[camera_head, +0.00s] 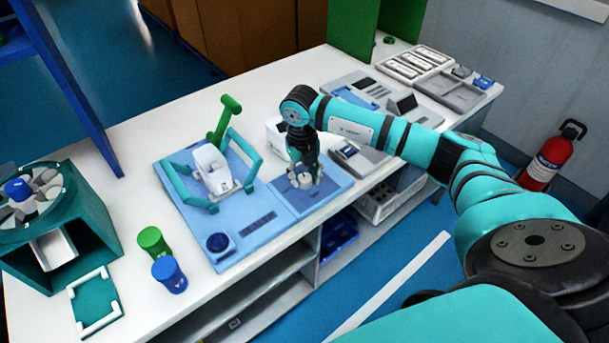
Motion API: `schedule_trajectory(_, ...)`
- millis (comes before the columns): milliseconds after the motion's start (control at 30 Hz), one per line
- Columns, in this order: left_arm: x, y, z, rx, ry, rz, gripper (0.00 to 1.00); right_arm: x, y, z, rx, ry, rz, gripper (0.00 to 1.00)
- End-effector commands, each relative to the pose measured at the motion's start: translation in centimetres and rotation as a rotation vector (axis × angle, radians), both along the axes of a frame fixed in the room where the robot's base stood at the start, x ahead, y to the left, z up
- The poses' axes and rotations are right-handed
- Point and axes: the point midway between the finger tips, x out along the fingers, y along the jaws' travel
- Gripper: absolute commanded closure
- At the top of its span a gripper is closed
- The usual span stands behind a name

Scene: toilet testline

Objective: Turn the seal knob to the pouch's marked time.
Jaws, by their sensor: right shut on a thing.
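My right gripper (301,181) points down over the right part of the blue board (262,213), in front of a small white box (275,136). Its fingers are close together on something small, most likely the seal knob. The fingers hide it, so I cannot read its setting. I cannot make out a pouch or a marked time at this size. My left gripper is not in view.
A white toilet model (212,166) stands in a teal frame on the board, near a dark blue round button (218,243). Green (152,241) and blue (168,273) cups stand left. Grey trays (450,92) stand at the far right. A red extinguisher (548,160) stands beyond the bench.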

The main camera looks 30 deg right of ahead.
Motion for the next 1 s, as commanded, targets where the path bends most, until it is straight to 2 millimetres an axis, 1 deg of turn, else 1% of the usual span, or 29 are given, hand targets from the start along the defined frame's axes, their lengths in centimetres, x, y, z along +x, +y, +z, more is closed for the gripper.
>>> schedule_trajectory(133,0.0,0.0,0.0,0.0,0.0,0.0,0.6,0.12,-0.05,0.16,0.0,-0.003,-0.081,0.97)
schedule_trajectory(333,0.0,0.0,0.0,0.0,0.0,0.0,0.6,0.14,-0.07,0.17,0.0,-0.004,-0.146,0.97)
schedule_trajectory(867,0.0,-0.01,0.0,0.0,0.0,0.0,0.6,0.17,-0.08,0.2,0.0,-0.005,-0.172,0.97)
schedule_trajectory(900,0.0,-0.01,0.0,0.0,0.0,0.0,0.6,0.18,-0.1,0.21,0.0,-0.005,-0.172,0.64)
schedule_trajectory(1000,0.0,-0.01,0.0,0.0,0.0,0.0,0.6,0.15,-0.08,0.18,0.0,-0.004,-0.172,0.51)
